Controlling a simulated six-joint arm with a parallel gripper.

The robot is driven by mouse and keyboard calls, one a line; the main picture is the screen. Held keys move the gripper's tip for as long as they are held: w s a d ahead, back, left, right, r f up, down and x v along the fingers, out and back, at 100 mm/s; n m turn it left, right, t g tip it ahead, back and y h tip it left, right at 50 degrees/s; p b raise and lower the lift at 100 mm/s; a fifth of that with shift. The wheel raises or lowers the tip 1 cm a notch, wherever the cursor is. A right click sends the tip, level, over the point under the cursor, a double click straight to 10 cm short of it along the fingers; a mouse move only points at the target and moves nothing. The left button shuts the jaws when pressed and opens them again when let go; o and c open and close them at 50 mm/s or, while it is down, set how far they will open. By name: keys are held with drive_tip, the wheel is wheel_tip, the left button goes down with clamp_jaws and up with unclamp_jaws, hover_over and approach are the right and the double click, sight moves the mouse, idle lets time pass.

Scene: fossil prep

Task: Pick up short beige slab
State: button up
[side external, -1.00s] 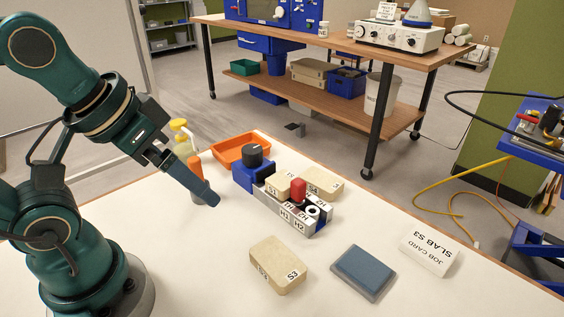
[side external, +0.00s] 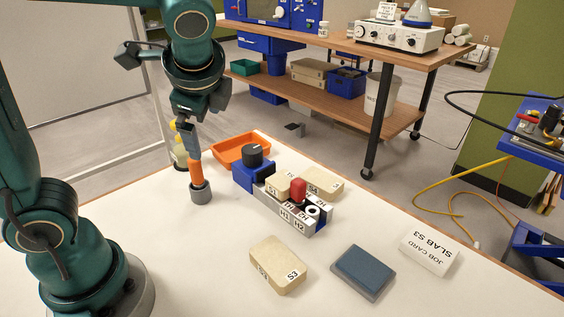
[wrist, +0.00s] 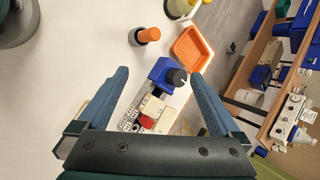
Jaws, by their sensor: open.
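Several beige slabs are in the side view. One marked S3 (side external: 278,265) lies flat alone on the near white table. A smaller-looking one (side external: 279,187) sits at the grey and blue fixture (side external: 252,178), beside a red block (side external: 298,189). Another (side external: 325,184) lies just behind the fixture. Which slab is shortest is hard to tell. My gripper (side external: 194,152) points down, above and left of the fixture, apart from all slabs.
An orange cylinder in a grey base (side external: 198,180) stands near my gripper. An orange tray (side external: 240,147) and yellow-topped bottle (side external: 180,150) are behind. A blue-grey pad (side external: 362,271) and white job card reading SLAB S3 (side external: 431,253) lie right.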

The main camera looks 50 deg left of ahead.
drive_tip(key=w+d+f+m+y, duration=0.1)
drive_tip(key=w+f+m+y, duration=0.1)
drive_tip(key=w+m+y, duration=0.3)
drive_tip(key=m+t, duration=0.1)
drive_tip(key=m, duration=0.3)
hover_over(284, 182)
drive_tip(key=s, duration=0.1)
drive_tip(key=f, duration=0.6)
drive_tip(key=shift+s, duration=0.2)
drive_tip(key=d+f, duration=0.1)
drive_tip(key=d+f+m, duration=0.1)
drive_tip(key=f, duration=0.1)
drive_tip(key=d+f+m+t+y, duration=0.1)
drive_tip(key=f, duration=0.1)
drive_tip(key=shift+w, duration=0.1)
drive_tip(key=shift+d+f+m, duration=0.2)
drive_tip(key=shift+f+m, duration=0.2)
drive_tip(key=shift+f, duration=0.15)
drive_tip(key=shift+x, duration=2.45)
drive_tip(key=shift+c, duration=0.3)
